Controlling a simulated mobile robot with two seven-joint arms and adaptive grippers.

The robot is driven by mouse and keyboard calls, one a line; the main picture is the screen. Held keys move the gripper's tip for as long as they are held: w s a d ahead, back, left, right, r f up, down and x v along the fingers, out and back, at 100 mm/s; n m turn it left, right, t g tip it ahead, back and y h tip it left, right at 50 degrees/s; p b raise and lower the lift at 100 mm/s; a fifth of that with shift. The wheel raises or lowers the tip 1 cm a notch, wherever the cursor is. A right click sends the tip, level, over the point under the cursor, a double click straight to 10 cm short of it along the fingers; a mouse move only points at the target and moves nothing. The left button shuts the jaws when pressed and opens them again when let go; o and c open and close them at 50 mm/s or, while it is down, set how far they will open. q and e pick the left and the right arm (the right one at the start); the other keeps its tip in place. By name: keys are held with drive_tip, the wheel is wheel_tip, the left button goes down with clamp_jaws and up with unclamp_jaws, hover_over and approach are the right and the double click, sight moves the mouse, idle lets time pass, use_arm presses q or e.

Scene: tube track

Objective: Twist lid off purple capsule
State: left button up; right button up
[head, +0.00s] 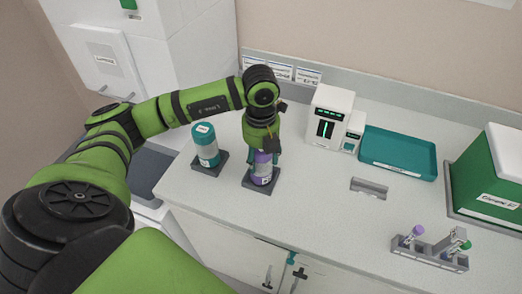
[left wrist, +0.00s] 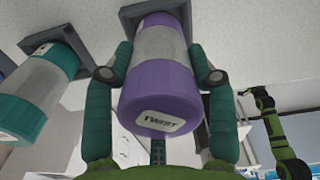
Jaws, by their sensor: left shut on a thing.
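The purple capsule (head: 262,178) stands upright on a dark square base (head: 260,187) on the counter in the head view. In the left wrist view the purple capsule (left wrist: 165,45) has a clear middle and a purple lid (left wrist: 160,95) with a "TWIST" label. My left gripper (head: 263,151) is above the capsule in the head view, pointing down. In the left wrist view the fingers of my left gripper (left wrist: 162,80) lie on both sides of the capsule at its lid end, shut on it. My right gripper is not clearly seen.
A teal capsule (head: 206,147) stands on its own base left of the purple one. Behind to the right are a white device (head: 328,118) and a teal tray (head: 397,150). A grey rack (head: 425,252) with tubes and a green box (head: 492,170) are farther right.

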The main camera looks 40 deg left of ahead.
use_arm(q)
drive_tip(key=shift+n, duration=0.4)
drive_tip(key=shift+r+p, duration=3.05)
drive_tip(key=shift+r, duration=1.65)
